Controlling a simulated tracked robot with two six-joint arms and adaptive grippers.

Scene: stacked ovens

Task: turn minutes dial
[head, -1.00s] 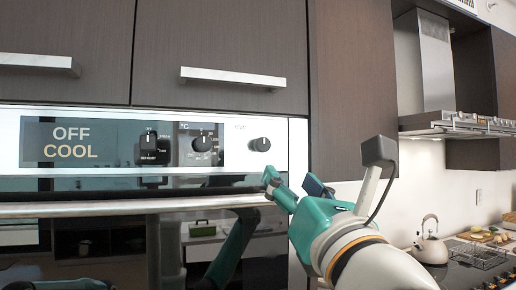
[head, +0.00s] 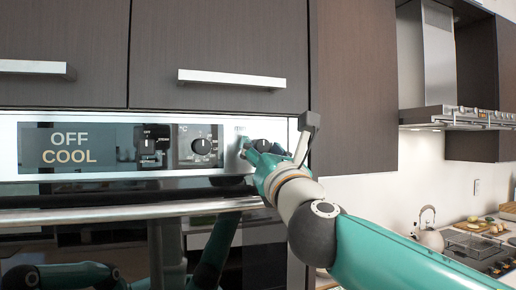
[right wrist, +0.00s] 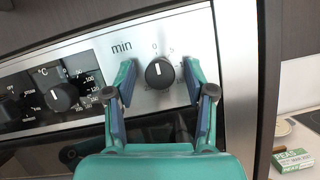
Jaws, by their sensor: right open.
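The minutes dial (right wrist: 160,73) is a round black knob under the word "min" on the silver oven panel. Its white mark points up, roughly toward the 0. In the head view the dial (head: 262,145) is at the right end of the panel, partly hidden by my gripper. My right gripper (right wrist: 159,78) is open, with one teal finger on each side of the dial and a visible gap on both sides. In the head view my right gripper (head: 257,153) is at the panel. My left gripper cannot be made out.
The temperature dial (head: 202,146) and function dial (head: 148,147) are to the left, beside a display (head: 68,146) reading OFF COOL. The oven handle bar (head: 130,211) runs below the panel. A cupboard handle (head: 232,78) is above. A kettle (head: 428,232) stands at right.

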